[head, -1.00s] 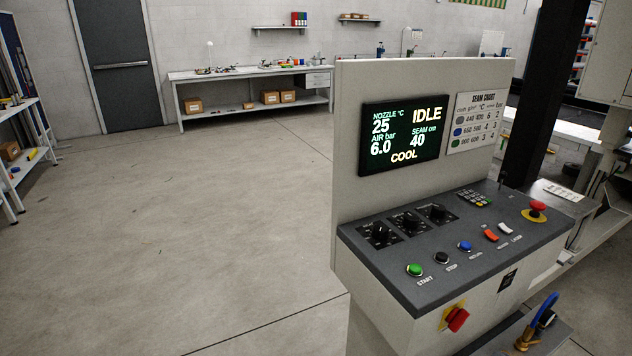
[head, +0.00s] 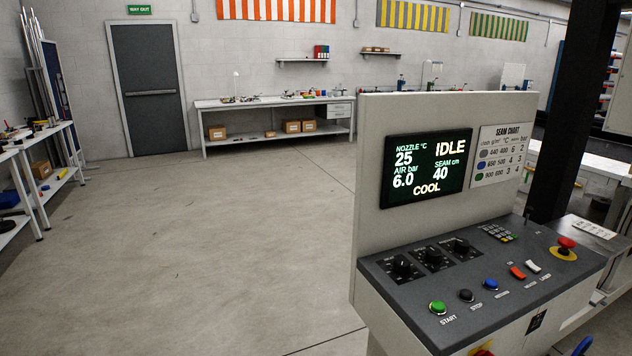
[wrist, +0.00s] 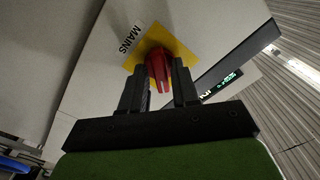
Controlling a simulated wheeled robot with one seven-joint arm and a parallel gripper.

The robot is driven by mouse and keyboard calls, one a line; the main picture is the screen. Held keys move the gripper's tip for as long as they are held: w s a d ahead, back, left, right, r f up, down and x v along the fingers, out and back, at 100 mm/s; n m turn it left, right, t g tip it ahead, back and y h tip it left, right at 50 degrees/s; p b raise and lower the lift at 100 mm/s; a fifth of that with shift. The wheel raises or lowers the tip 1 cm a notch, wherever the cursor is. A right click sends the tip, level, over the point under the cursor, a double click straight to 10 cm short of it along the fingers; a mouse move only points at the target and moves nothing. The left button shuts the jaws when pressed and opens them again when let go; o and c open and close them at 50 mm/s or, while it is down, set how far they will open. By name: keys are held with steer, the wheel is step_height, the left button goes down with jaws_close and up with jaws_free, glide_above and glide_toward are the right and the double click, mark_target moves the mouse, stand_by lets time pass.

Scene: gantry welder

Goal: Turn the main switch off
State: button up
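The main switch (wrist: 158,68) is a red knob on a yellow plate (wrist: 184,52), beside a MAINS label (wrist: 131,38). In the head view only the top of the switch (head: 484,352) shows, at the bottom edge. My gripper (wrist: 160,78) shows in the wrist view with its two dark fingers parted. The red knob appears in the gap between them. I cannot tell how far the fingertips are from the knob or whether they touch it. The screen (head: 427,168) on the console reads IDLE and COOL. My gripper is not seen in the head view.
The sloping console panel (head: 385,275) carries dials, a green start button (head: 437,308) and a red emergency button (head: 566,243). A blue handle (head: 582,346) shows low at the right. The floor (head: 250,230) left of the console is open.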

jaws_close()
steer(key=shift+f, duration=0.1)
steer(key=n+b, duration=0.4)
steer(key=n, duration=0.5)
steer(key=shift+o, duration=0.2)
jaws_free()
